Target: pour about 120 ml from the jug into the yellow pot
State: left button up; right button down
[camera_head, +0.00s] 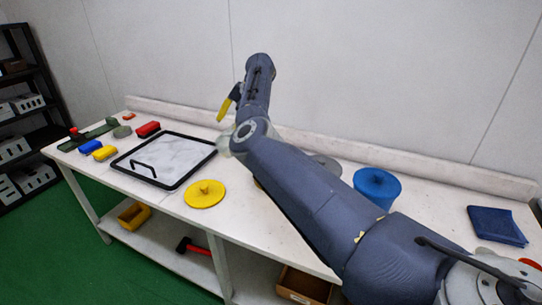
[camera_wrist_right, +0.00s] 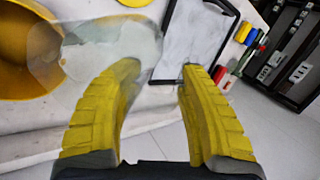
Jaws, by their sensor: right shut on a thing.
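My right gripper (camera_wrist_right: 155,85) is shut on the jug (camera_wrist_right: 105,48), which is clear and see-through. The jug lies at the upper left of the wrist view, tilted, beside the left yellow finger. In the head view the gripper (camera_head: 226,106) is high over the back of the bench, and part of the jug (camera_head: 238,140) shows beside my arm. The yellow pot (camera_wrist_right: 25,55) is at the left edge of the wrist view, partly cut off; the jug overlaps its edge there. In the head view my arm mostly hides the pot. Any liquid is not clear. My left gripper is not in view.
A yellow lid (camera_head: 205,195) lies on the bench beside a black-framed tray (camera_head: 172,178). A blue pot (camera_head: 377,188), a grey disc (camera_head: 326,165) and a blue cloth (camera_head: 495,225) are at the right. Red, blue and yellow blocks sit at the far left.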

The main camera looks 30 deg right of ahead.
jog(key=shift+s+d+r, duration=0.1)
jog(key=shift+d, duration=0.05)
jog(key=shift+s+d+r+t+y, duration=0.45)
jog(key=shift+r+t+y, duration=0.25)
jog(key=shift+t+y, duration=0.1)
dwell(2.0)
